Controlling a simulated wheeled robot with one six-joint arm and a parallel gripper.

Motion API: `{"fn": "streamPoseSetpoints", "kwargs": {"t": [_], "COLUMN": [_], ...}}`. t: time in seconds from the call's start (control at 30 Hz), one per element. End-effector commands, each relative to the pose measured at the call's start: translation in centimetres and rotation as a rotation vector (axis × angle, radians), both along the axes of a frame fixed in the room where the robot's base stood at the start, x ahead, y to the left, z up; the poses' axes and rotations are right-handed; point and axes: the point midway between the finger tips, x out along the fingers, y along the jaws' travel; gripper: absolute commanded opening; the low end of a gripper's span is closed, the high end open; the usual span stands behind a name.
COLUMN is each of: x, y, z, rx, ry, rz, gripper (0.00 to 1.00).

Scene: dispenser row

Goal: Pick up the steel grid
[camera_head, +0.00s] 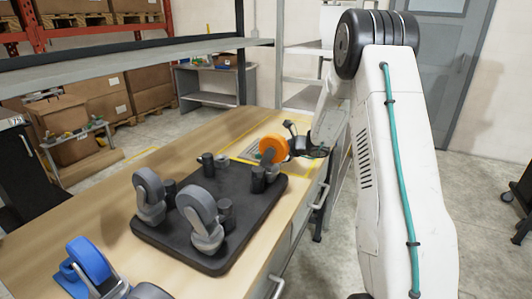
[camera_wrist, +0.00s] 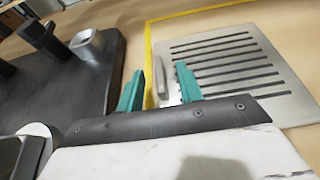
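The steel grid (camera_wrist: 228,72) is a flat pale metal plate with several dark slots. It lies on the wooden table inside a yellow outline in the wrist view. A small upright grey tab (camera_wrist: 161,78) stands at its left edge. My gripper (camera_wrist: 158,68) has two teal fingers, spread apart and open, with the tab showing between them; I cannot tell whether either finger touches it. In the head view the grid (camera_head: 248,152) is small and partly hidden behind an orange wheel, and my fingers are not clear there.
A black board (camera_head: 190,243) with grey caster-like wheels and dark posts stands on the table, left of the grid. A blue-wheeled piece (camera_head: 90,262) is at the front left. The table (camera_head: 60,225) is bare along its left side. Shelves stand behind.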

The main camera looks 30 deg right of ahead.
Motion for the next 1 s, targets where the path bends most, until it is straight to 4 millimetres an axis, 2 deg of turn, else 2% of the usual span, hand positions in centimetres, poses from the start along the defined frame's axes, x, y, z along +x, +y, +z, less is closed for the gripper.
{"fn": "streamPoseSetpoints", "kwargs": {"t": [0.2, 0.4, 0.43, 0.5, 0.57, 1.0], "x": [2.3, 2.4, 2.4, 2.4, 2.4, 2.4], "y": [1.7, 1.9, 1.9, 1.9, 1.8, 1.8], "z": [-1.3, -1.3, -1.3, -1.3, -1.3, -0.8], "rx": [0.0, 0.0, 0.0, 0.0, 0.0, 0.0], "ry": [0.001, 0.001, 0.001, 0.001, 0.001, -0.001], "rz": [0.002, 0.002, 0.002, 0.002, 0.002, 0.001], "gripper": [0.36, 0.36, 0.34, 0.14, 0.0, 0.0]}}
